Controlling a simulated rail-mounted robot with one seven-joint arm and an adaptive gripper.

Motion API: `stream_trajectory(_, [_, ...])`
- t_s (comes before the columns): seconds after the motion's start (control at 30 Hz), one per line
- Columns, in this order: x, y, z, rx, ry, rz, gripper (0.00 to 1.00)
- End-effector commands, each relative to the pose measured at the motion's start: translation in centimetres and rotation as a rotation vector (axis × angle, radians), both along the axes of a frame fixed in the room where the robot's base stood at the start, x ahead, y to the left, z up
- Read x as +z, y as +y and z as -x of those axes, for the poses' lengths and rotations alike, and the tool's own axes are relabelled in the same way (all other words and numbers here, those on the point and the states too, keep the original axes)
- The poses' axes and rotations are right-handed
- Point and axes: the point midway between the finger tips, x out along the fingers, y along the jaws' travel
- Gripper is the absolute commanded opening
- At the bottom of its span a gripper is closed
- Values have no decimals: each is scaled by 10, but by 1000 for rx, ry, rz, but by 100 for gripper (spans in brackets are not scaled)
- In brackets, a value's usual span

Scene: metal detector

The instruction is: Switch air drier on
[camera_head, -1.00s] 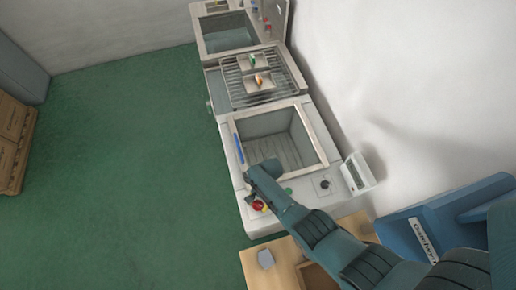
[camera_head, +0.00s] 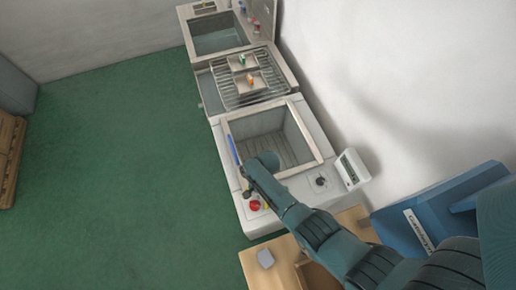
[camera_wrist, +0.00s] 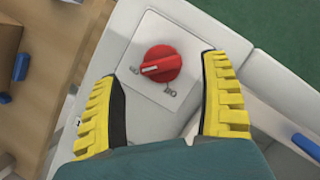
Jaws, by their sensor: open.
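A red rotary switch (camera_wrist: 161,64) sits on a pale square plate at the corner of a white machine, with small markings beside it. In the head view the red switch (camera_head: 254,205) is at the front left corner of the nearest white machine (camera_head: 262,226), which has an open basin. My gripper (camera_wrist: 165,95) is open and empty, with its yellow ribbed fingers apart. In the wrist view the switch shows between and just beyond the fingertips. I cannot tell the exact gap. In the head view my arm mostly hides the gripper.
A blue handle (camera_head: 234,149) lies along the basin's left edge. A black knob (camera_head: 321,182) and a small white box (camera_head: 352,168) are to the right. A wooden table (camera_head: 256,276) stands in front. The green floor on the left is clear.

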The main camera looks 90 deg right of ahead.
Motion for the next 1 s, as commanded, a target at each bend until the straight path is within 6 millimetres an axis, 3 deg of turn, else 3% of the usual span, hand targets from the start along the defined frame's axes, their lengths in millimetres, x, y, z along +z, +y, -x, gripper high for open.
stream_trajectory(0.2, [51,-19,10,-4,-1,2,78])
stream_trajectory(0.4, [76,-28,15,-3,0,0,78])
stream_trajectory(1.0, [79,-29,15,-2,0,-1,78])
